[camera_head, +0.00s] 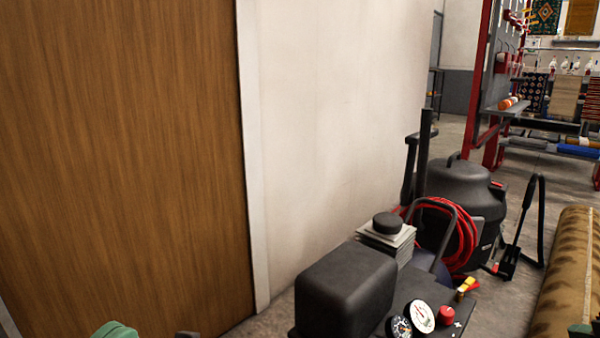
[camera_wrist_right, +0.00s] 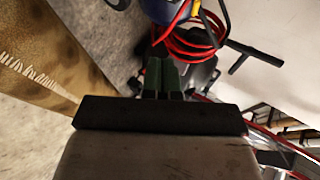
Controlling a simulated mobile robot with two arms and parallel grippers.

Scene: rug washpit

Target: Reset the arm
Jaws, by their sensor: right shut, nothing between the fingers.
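My right gripper (camera_wrist_right: 162,76) shows in the right wrist view as two green fingers close together. It is shut and holds nothing. Its fingers point toward a coiled red hose (camera_wrist_right: 190,40) in the background. In the head view only small green parts of my arms show at the bottom edge, at the left and at the far right. My left gripper cannot be made out in either view.
In the head view, a black machine with gauges (camera_head: 345,285) stands low in front. Behind it are a black vacuum-like tank (camera_head: 465,195) and red hose (camera_head: 465,235). A brown rolled rug (camera_head: 565,275) lies right. A wooden door (camera_head: 120,150) and pale wall (camera_head: 330,110) close off the left.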

